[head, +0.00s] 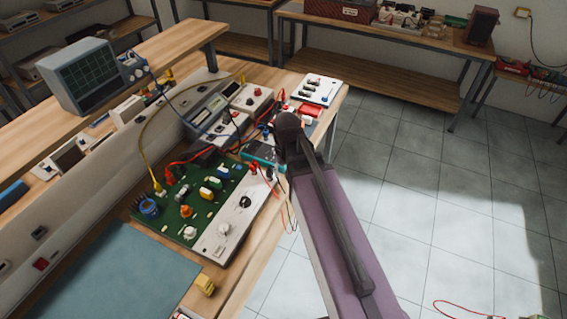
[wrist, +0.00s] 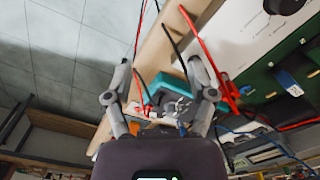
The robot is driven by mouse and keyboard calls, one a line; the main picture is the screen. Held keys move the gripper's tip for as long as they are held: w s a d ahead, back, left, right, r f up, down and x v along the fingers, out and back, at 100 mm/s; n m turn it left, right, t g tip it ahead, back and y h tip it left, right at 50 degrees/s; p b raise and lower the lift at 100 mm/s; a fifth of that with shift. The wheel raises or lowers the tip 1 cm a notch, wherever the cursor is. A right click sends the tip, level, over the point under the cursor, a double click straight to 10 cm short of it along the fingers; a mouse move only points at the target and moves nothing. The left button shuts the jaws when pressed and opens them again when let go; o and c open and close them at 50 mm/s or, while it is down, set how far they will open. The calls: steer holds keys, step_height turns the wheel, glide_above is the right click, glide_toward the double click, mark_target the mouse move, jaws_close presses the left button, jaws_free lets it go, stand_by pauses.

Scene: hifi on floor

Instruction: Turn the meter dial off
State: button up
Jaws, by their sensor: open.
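A teal-edged device that looks like the meter (head: 262,153) lies near the bench's right edge in the head view, partly covered by leads and by my arm. In the wrist view the teal body (wrist: 166,86) shows between and beyond the fingers of my gripper (wrist: 158,64). My gripper is open, its two grey fingers spread apart, with red and black leads crossing near them. I cannot make out the meter's dial or its setting in either view. I cannot tell whether a finger touches the meter. My gripper is hidden behind my arm in the head view.
A green circuit board (head: 185,205) with a white knob panel (head: 228,228) lies left of the meter. Bench instruments (head: 212,110) and a white switch box (head: 315,88) stand behind. Loose leads cross the bench. The tiled floor (head: 430,190) to the right is mostly clear.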

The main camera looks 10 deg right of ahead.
steer(key=shift+n, duration=0.6)
steer(key=shift+s+f+b, duration=0.35)
steer(key=shift+s+f, duration=0.05)
steer(key=shift+s, duration=0.4)
steer(key=shift+s+f+b, duration=0.3)
steer(key=shift+s+f, duration=0.1)
steer(key=shift+s, duration=0.35)
steer(key=shift+s+f+b, duration=0.35)
steer(key=shift+s+f, duration=0.05)
steer(key=shift+s, duration=0.4)
